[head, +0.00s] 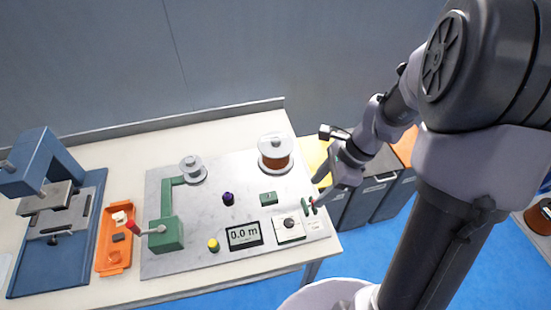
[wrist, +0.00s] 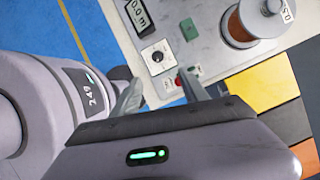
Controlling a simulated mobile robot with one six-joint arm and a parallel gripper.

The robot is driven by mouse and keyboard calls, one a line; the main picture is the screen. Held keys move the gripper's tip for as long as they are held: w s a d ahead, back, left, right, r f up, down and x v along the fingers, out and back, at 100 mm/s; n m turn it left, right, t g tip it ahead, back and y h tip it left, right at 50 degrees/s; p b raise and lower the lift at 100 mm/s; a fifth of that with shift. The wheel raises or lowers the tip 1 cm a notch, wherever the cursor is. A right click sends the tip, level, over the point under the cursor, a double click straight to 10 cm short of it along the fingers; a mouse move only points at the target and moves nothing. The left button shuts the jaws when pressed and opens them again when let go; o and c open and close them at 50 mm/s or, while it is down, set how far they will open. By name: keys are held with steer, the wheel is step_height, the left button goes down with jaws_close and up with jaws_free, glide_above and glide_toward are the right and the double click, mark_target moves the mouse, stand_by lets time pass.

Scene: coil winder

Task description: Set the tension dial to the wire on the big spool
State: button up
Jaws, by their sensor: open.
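The big spool (head: 275,155) of copper-coloured wire stands upright at the back right of the grey work plate. In the wrist view the spool (wrist: 245,22) carries a white tag (wrist: 289,10) that seems to read 0.5. The tension dial (head: 289,228) is a dark round knob on a white square plate near the front right corner. The dial (wrist: 156,56) also shows in the wrist view, its scale too small to read. My gripper (head: 312,203) is open and empty at the plate's right edge, apart from the dial. In the wrist view my gripper (wrist: 161,88) has its fingers spread below the dial.
A display (head: 243,234) reads 0.0 m beside the dial. A green block (head: 268,198) lies behind it. A green crank winder (head: 166,232), a yellow button (head: 213,244), a dark purple knob (head: 228,198) and an orange tray (head: 115,258) stand further left. Bins (head: 368,195) stand right of the table.

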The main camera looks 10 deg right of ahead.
mark_target(289, 222)
steer(key=b+x, duration=0.2)
steer(key=x, duration=0.3)
steer(key=b+x, duration=0.3)
steer(key=x, duration=0.3)
steer(key=b+x, duration=0.2)
steer(key=x, duration=0.3)
steer(key=shift+s+a+f, duration=0.15)
steer(key=shift+s+f, duration=0.15)
steer(key=shift+f, duration=0.1)
steer(key=shift+c, duration=0.4)
jaws_close()
